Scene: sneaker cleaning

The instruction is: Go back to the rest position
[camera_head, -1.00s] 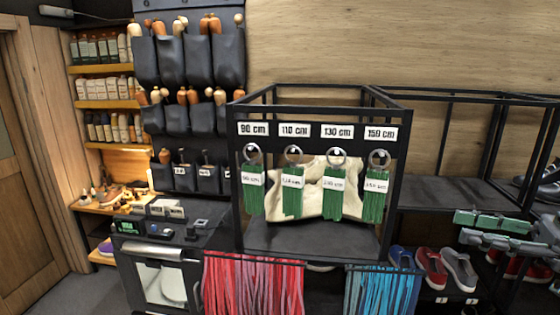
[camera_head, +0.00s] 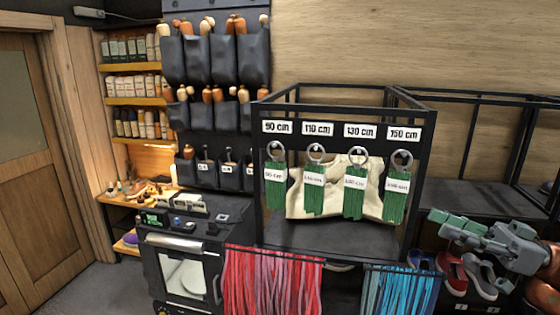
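My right gripper (camera_head: 437,223) is at the lower right, pointing left. Its green-tipped fingers overlap in this view, so I cannot tell how far apart they are. I see no object held in it. It appears in front of the shoes, to the right of the black lace rack (camera_head: 428,150). My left gripper is not in view.
Green lace bundles hang on rings from the rack's labelled front bar. Red laces (camera_head: 272,280) and blue laces (camera_head: 398,292) hang below. A black machine (camera_head: 180,265) stands left of the rack. Shoes (camera_head: 480,275) sit at the lower right. Grey floor (camera_head: 98,290) is clear by the wooden door (camera_head: 30,170).

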